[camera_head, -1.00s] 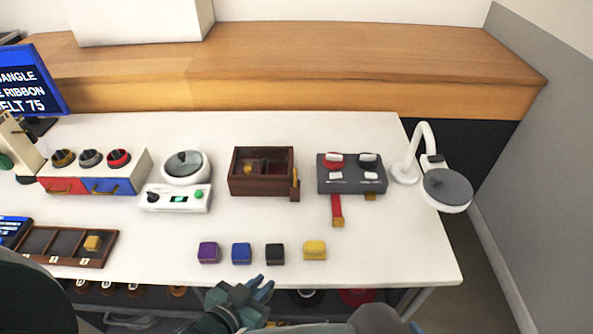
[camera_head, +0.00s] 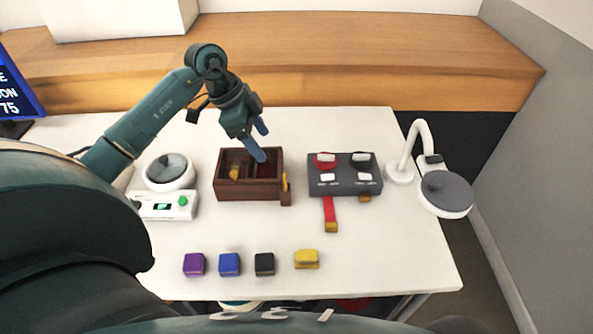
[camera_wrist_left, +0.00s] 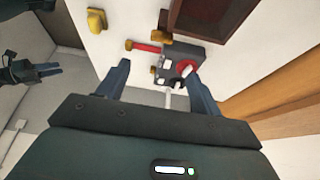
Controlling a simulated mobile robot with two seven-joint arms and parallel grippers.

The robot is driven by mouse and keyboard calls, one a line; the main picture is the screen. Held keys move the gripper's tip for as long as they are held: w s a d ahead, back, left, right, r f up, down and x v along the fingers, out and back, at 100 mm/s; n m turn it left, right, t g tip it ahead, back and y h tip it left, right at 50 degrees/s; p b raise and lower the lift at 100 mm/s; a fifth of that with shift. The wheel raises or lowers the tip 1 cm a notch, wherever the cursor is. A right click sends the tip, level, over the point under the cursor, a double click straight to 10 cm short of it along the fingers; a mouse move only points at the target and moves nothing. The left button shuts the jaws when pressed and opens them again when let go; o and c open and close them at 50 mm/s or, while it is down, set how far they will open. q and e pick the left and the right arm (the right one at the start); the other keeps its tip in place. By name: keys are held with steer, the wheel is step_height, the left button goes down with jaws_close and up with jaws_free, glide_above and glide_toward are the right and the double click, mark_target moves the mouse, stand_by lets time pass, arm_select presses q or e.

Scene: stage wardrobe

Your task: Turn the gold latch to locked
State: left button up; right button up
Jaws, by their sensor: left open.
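The gold latch (camera_head: 285,182) is a small gold piece on the right front corner of an open dark wooden box (camera_head: 249,196). It looks upright in the head view, but its setting cannot be read. In the left wrist view a gold piece (camera_wrist_left: 163,19) shows at the corner of the box (camera_wrist_left: 200,22). My left gripper (camera_head: 260,140) is open and empty, above the back right of the box and apart from the latch. Its two blue fingers (camera_wrist_left: 155,68) stand wide apart in the wrist view. My right gripper (camera_wrist_left: 48,70) appears at the left of that view, its jaws unclear.
A white lamp (camera_head: 410,150) is further right, a white scale (camera_head: 168,205) to the left. Purple, blue, black and yellow blocks (camera_head: 306,259) line the front. Table between them is clear.

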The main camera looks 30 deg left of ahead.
mark_target(284, 178)
arm_select(q)
steer(key=x, duration=1.3)
steer(key=shift+a+f, duration=0.1)
steer(key=shift+a, duration=0.25)
steer(key=shift+c, duration=0.5)
steer(key=c, duration=0.9)
